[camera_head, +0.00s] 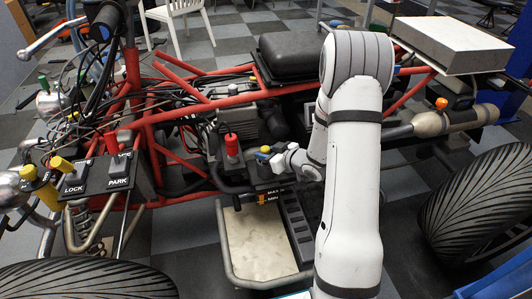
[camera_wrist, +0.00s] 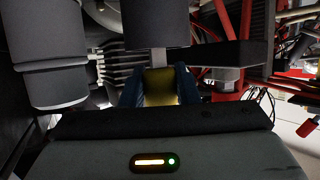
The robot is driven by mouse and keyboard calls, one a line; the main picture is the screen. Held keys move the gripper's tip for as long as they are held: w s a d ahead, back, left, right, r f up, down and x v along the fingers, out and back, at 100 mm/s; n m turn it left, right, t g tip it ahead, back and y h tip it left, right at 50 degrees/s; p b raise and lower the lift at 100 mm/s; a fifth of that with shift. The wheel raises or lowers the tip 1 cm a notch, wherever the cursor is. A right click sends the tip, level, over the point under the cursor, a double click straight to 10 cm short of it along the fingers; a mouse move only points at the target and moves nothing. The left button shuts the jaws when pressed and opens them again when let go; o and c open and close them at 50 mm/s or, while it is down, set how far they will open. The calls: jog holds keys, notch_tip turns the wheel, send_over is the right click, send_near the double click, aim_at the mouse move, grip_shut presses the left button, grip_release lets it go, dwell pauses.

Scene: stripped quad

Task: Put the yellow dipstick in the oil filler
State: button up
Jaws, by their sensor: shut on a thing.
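My gripper (camera_head: 266,157) has blue fingers and is over the engine's front side, near the middle of the head view. It is shut on the yellow dipstick (camera_head: 264,149). In the wrist view the dipstick's yellow handle (camera_wrist: 159,86) sits between the two blue fingers. A grey shaft runs from the handle toward a dark cylindrical part (camera_wrist: 156,24). I cannot tell whether the shaft enters that part or passes it. In the head view a black block (camera_head: 262,181) lies just below the gripper, above the MAX and MIN marks. I cannot clearly make out the oil filler opening.
A red-topped lever (camera_head: 232,148) stands close left of the gripper. Yellow and red knobs rise by the LOCK and PARK plates (camera_head: 118,170). Red frame tubes (camera_head: 185,95) and a black seat (camera_head: 290,55) are behind. A large tyre (camera_head: 478,205) is at right.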

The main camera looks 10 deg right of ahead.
jog(key=shift+f, duration=0.25)
jog(key=o, duration=1)
jog(key=shift+p+v, duration=1.2)
jog(key=shift+v, duration=2.7)
jog(key=s+d+r+m+g+h+p, duration=0.15)
jog(key=r+h+p, duration=0.25)
jog(key=r+p, duration=0.65)
jog(key=s+d+r+m+g+h+p, duration=0.15)
jog(key=r+h+p, duration=0.3)
jog(key=r, duration=1.15)
jog(key=s+a+r+m+g+p, duration=0.1)
jog(key=s+a+r+g+p, duration=0.1)
jog(key=s+r, duration=0.4)
jog(key=s+a+r+m+g+p, duration=0.1)
jog(key=s+a+r+p, duration=0.2)
jog(key=s+r+p, duration=0.4)
jog(key=s+a+r+m+g+y+p, duration=0.1)
jog(key=s+a+r+g+p, duration=0.1)
jog(key=s+r+p, duration=0.3)
jog(key=shift+s+a+r+m+g, duration=0.2)
jog(key=shift+s+a+r, duration=0.2)
jog(key=shift+s+r, duration=0.25)
jog(key=shift+s+a+r+m+g, duration=0.1)
jog(key=shift+s+a+r+m, duration=0.1)
jog(key=shift+s+a+r, duration=0.3)
